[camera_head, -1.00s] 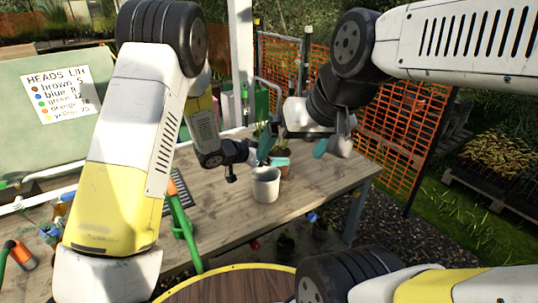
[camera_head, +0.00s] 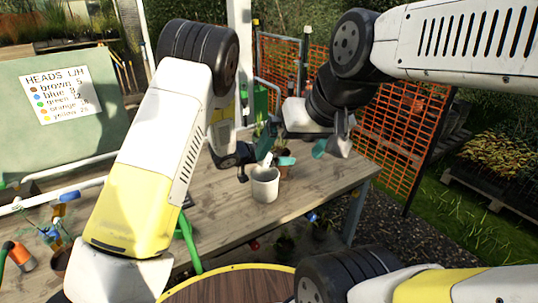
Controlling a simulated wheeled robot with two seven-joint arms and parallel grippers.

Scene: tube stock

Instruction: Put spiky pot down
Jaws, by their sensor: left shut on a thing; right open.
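The spiky pot (camera_head: 284,173) is a small brown pot with narrow green leaves above it, just behind and right of a white pot (camera_head: 265,186) on the bench. My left gripper (camera_head: 277,161) is shut on the spiky pot, a teal finger showing across its upper side. The white pot hides part of it, and I cannot tell whether its base touches the bench. My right gripper (camera_head: 330,148) is open and empty, to the right of the spiky pot and above the bench.
The wooden bench (camera_head: 310,185) has clear top right of the pots. A green-handled tool (camera_head: 186,240) leans at its front edge. A round wooden surface (camera_head: 225,285) is nearest me. An orange mesh fence (camera_head: 395,140) stands behind right.

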